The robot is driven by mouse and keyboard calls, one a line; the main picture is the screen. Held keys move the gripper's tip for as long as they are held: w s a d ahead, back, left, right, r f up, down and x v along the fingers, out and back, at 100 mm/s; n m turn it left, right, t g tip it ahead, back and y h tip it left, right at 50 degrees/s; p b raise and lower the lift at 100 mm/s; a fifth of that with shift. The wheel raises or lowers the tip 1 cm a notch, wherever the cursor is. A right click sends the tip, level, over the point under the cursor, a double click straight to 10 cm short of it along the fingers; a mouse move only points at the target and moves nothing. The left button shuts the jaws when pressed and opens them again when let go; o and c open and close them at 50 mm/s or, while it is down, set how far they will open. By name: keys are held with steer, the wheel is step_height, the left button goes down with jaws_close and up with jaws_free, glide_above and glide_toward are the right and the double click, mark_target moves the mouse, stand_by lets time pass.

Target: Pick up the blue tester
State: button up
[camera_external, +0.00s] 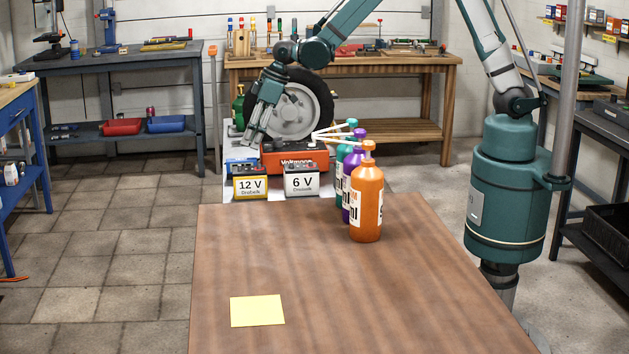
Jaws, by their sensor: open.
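My gripper (256,142) points down at the far end of the table, in front of the wheel and just left of the orange-red box. Its fingers look apart, and I see nothing held between them.
A 12 V battery (250,183), a 6 V battery (300,180) and an orange-red box (296,158) crowd the far end. A wheel (301,111) stands behind. An orange bottle (367,205) fronts purple and green ones. The near wooden table (340,300) is clear except a yellow note (257,310).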

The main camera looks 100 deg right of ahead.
mark_target(242, 159)
steer(key=shift+w+d+f, duration=0.25)
steer(key=shift+d+f, duration=0.05)
steer(key=shift+f, duration=0.25)
steer(key=shift+w+d+f, duration=0.2)
steer(key=shift+d+f, duration=0.1)
steer(key=shift+f, duration=0.2)
steer(key=shift+b+x, duration=0.35)
steer(key=shift+x, duration=0.95)
steer(key=shift+f, duration=0.1)
steer(key=shift+b+x, duration=0.8)
steer(key=shift+x, duration=1.7)
steer(key=shift+s+f, duration=0.1)
steer(key=shift+f, duration=0.2)
steer(key=c, duration=1.1)
